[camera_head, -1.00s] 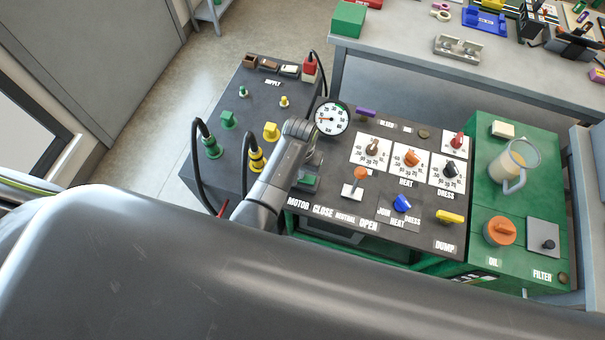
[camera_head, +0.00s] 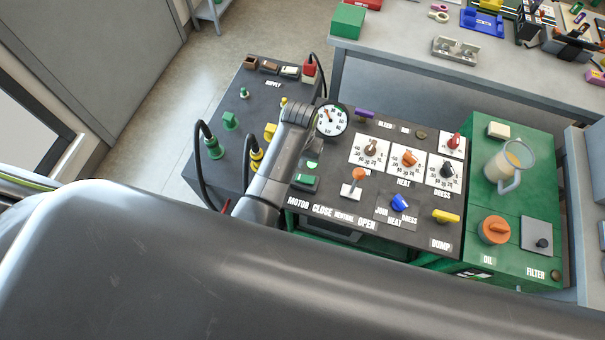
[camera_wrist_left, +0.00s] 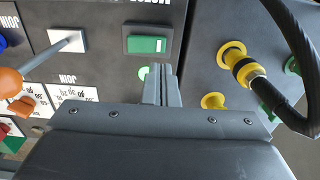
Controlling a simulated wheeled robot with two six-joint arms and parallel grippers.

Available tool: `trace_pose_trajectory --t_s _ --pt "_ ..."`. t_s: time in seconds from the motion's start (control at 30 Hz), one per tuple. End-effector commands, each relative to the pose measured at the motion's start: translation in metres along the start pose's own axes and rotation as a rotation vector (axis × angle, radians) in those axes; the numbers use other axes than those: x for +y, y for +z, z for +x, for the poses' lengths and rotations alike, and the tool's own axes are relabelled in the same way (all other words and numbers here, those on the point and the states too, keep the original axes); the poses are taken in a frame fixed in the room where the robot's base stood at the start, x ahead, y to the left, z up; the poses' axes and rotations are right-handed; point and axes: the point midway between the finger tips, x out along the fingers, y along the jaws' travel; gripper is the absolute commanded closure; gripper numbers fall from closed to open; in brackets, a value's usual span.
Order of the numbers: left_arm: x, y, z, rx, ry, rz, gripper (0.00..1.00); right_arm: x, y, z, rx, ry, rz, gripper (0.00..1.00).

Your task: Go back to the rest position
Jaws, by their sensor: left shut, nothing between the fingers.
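My left gripper (camera_head: 312,142) is over the control panel's left part, just below the pressure gauge (camera_head: 331,119). In the left wrist view its two fingers (camera_wrist_left: 161,84) are together with nothing between them. Beyond the fingertips are a round light green lamp (camera_wrist_left: 143,73) and a green rocker switch (camera_wrist_left: 148,45) in a dark frame. The switch also shows in the head view (camera_head: 305,183), apart from the gripper. My right gripper is not in view.
Left of the panel is a dark supply box with a yellow plug (camera_head: 256,157), a green plug (camera_head: 213,147) and black cables. An orange-knobbed lever (camera_head: 358,175) stands right of the switch. A glass jug (camera_head: 510,165) sits on the green cabinet. A workbench is behind.

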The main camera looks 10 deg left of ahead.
Motion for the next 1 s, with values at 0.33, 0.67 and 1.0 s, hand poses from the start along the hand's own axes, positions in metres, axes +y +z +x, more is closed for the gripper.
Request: trace_pose_trajectory --t_s 0.33,0.67,1.0 --pt "0.006 0.001 -0.002 -0.001 0.010 0.002 1.00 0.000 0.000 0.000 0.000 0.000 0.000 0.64" --pt "-0.003 0.008 0.000 0.007 0.008 -0.012 1.00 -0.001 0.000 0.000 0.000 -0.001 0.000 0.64" --pt "-0.099 0.103 -0.011 0.137 -0.047 -0.120 1.00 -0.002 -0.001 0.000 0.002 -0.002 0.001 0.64"
